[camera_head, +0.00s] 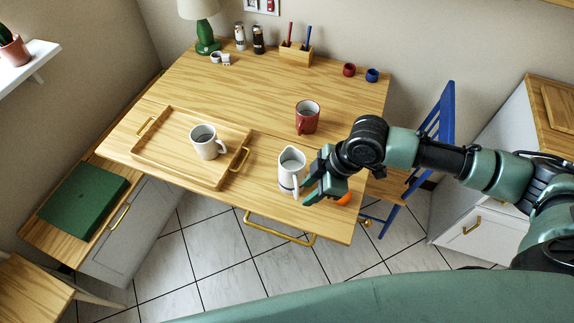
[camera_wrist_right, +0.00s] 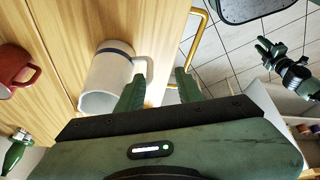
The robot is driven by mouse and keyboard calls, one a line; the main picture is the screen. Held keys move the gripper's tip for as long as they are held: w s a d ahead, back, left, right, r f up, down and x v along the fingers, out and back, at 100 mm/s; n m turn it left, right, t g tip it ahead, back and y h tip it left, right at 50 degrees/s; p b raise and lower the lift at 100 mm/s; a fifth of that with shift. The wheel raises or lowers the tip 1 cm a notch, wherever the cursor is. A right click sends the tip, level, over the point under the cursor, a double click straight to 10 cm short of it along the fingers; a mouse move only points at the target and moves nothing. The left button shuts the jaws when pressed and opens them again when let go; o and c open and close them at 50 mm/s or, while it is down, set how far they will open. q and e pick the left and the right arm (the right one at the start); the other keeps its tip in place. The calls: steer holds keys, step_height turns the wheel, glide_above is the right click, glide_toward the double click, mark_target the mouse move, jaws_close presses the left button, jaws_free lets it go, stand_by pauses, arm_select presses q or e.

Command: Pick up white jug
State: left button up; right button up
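The white jug (camera_head: 291,171) stands upright near the table's front right edge, its handle towards my right gripper. The right wrist view also shows the white jug (camera_wrist_right: 109,80), with a dark band around it. My right gripper (camera_head: 309,183) is open beside the jug. In the right wrist view, my right gripper (camera_wrist_right: 160,82) has its fingers apart and close to the handle; one finger overlaps the jug and handle in the picture. I cannot tell whether they touch. My left gripper (camera_wrist_right: 268,50) shows small at the right of the right wrist view; its opening is unclear.
A wooden tray (camera_head: 168,175) holds a white mug (camera_head: 207,142) to the left. A red mug (camera_head: 307,117) stands behind the jug. An orange object (camera_head: 344,198) is partly hidden beside my right gripper. A blue chair (camera_head: 437,122) stands right of the table.

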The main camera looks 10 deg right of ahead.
steer(key=x, duration=0.2)
steer(key=w+p+x, duration=0.1)
steer(key=x, duration=0.4)
steer(key=shift+w+d+f+p, duration=0.2)
steer(key=shift+w+d+p, duration=0.1)
steer(key=shift+d, duration=0.05)
jaws_close()
steer(key=shift+s, duration=0.1)
steer(key=shift+s+d+f, duration=0.1)
steer(key=shift+d, duration=0.05)
stand_by(0.9)
